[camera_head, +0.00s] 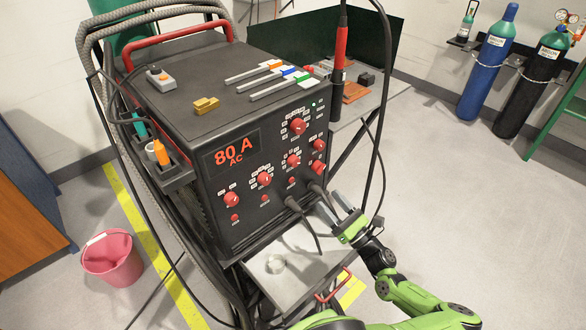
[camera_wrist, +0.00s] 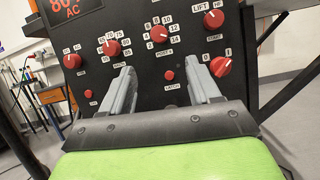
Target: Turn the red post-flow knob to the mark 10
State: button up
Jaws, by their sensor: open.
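The red post-flow knob (camera_wrist: 158,34) sits on the dark front panel of the welding machine, with numbers up to 14 in an arc around it and a "POST" label below. In the head view it is the red knob (camera_head: 293,160) right of the middle of the panel. I cannot tell surely which number its pointer faces. My gripper (camera_wrist: 162,65) is open and empty, its two grey fingers pointing at the panel, with the knob beyond and between them in the picture. In the head view my gripper (camera_head: 334,204) is in front of the panel's lower right, apart from the knob.
Other red knobs flank it: one on the left (camera_wrist: 112,47), a LIFT/HF knob (camera_wrist: 213,19) and a 0/1 knob (camera_wrist: 221,66) on the right. A small red latch button (camera_wrist: 169,75) is below. Dark cables (camera_head: 305,215) leave the panel's lower edge near my gripper.

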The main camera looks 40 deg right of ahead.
aim_at(296, 164)
jog(key=b+x, duration=0.1)
jog(key=x, duration=1.3)
jog(key=shift+w, duration=0.15)
jog(key=c, duration=1)
jog(key=shift+f, duration=0.1)
jog(key=shift+c, duration=0.2)
jog(key=shift+n+b, duration=0.3)
jog(key=shift+b, duration=0.05)
